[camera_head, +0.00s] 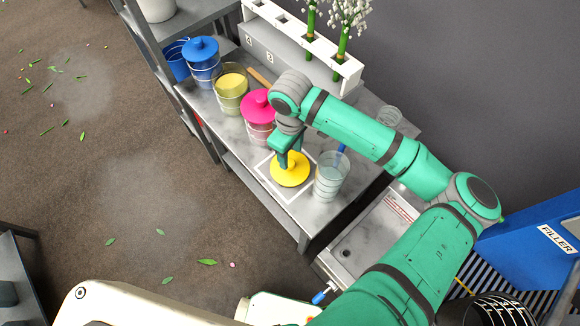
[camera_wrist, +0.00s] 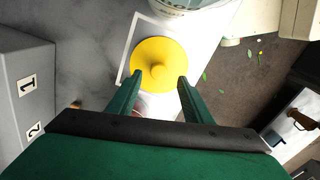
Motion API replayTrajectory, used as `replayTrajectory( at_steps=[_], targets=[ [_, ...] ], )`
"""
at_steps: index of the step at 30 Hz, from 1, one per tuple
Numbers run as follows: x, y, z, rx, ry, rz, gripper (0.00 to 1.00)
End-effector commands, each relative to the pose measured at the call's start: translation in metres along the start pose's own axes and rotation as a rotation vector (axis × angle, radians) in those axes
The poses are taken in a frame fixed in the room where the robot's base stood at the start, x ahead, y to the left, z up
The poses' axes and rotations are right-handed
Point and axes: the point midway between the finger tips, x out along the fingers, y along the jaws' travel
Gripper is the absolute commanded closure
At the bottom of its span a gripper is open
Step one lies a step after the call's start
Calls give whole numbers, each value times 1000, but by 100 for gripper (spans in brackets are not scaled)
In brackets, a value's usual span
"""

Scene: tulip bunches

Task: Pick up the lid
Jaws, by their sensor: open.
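The yellow lid (camera_head: 291,173) lies flat on a white-framed square on the grey bench, with its round knob upward. It also shows in the wrist view (camera_wrist: 159,53), where the knob sits near the lid's middle. My gripper (camera_head: 291,160) is right above the lid, pointing down. In the wrist view my gripper (camera_wrist: 155,82) is open, with one finger to each side of the knob's line and nothing between them. The fingertips overlap the lid's near edge in that view. I cannot tell whether they touch it.
A clear glass container (camera_head: 331,176) stands close to the lid's right. A pink-lidded bucket (camera_head: 259,118), a bucket with yellow contents (camera_head: 231,91) and a blue-lidded bucket (camera_head: 202,62) line the bench. A white rack (camera_head: 310,42) with stems stands behind. A blue filler (camera_head: 540,245) is at right.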

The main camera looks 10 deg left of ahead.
Motion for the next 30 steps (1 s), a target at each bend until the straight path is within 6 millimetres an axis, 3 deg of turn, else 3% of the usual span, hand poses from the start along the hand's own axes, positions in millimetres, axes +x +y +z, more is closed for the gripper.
replayTrajectory(
  at_steps=[12,20,26,30],
  targets=[
    [47,0,-3,-2,-1,-2,54],
    [51,0,-4,-4,1,0,54],
    [51,0,-5,-5,1,0,100],
    [51,-1,-6,-8,1,0,100]
  ],
)
